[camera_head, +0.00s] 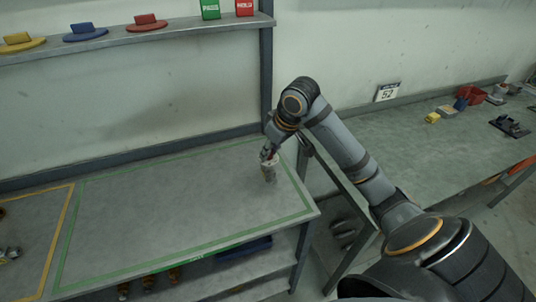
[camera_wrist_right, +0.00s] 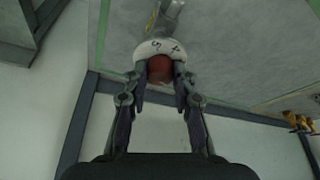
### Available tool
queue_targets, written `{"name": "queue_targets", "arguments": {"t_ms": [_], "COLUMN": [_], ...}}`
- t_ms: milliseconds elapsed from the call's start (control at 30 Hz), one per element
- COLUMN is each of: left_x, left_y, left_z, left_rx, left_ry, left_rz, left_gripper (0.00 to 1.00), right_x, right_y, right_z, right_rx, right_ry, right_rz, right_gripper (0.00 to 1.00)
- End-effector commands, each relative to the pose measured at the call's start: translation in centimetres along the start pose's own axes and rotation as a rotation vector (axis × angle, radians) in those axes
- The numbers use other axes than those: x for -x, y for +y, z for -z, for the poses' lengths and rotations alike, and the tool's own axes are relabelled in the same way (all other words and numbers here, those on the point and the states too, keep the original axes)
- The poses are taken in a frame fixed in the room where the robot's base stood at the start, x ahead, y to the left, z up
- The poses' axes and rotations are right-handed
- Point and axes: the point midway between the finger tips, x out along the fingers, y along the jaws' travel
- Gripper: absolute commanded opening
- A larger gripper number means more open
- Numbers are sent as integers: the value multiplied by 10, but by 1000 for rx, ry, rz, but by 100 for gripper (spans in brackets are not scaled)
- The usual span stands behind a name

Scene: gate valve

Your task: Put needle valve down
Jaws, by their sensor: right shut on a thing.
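The needle valve (camera_head: 270,173) is a small metal piece with a pale top, over the right end of the green-outlined bench area. In the right wrist view it shows a white numbered collar with a red-brown centre (camera_wrist_right: 158,66) and a metal body beyond. My right gripper (camera_head: 267,155) is shut on it from above, with a finger on each side of the collar. The valve looks roughly upright. I cannot tell whether its lower end touches the bench top (camera_head: 170,205). My left gripper is out of view.
The green outline encloses a wide clear area left of the valve. A yellow-outlined area with metal parts (camera_head: 9,255) is at the far left. A shelf (camera_head: 130,38) with coloured items runs above. A second bench (camera_head: 420,150) with small items stands right.

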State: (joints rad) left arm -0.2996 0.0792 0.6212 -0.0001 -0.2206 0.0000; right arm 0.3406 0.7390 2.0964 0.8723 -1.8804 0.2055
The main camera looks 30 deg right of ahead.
Motion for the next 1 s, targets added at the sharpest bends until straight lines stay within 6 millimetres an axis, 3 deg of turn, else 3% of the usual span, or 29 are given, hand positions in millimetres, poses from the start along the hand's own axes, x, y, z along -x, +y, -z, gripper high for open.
{"name": "queue_targets", "arguments": {"t_ms": [267,533,833,867,1000], "left_x": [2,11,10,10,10], "left_y": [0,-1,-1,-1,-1], "left_z": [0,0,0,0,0], "left_rx": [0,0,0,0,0], "left_ry": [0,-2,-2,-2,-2], "left_rz": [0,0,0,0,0], "left_gripper": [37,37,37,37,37], "right_x": [-12,-44,-47,-48,-48], "right_y": [2,3,3,3,3], "right_z": [5,-6,-6,-7,-7], "right_rx": [0,1,1,1,1], "right_ry": [4,1,3,1,1], "right_rz": [-1,-1,-2,-2,-2], "right_gripper": [0,0,0,28,47]}}
